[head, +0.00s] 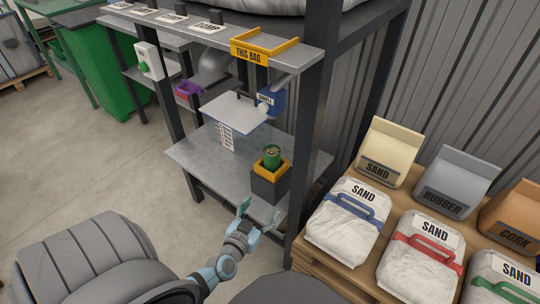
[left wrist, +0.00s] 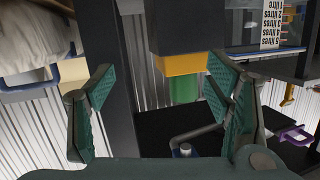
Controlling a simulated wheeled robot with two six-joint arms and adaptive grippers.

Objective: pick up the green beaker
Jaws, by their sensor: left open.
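The green beaker (head: 272,153) stands upright in a dark grey box with a yellow rim (head: 269,187), on the lower metal shelf (head: 205,165). Something brownish shows in its top. My left gripper (head: 258,213) is open and empty just in front of the shelf, below and a little left of the box. The left wrist view looks upside down. The lower part of the beaker is hidden in the box. My right gripper is out of view.
A dark shelf post (head: 310,130) rises right of the box. Open floor is at left.

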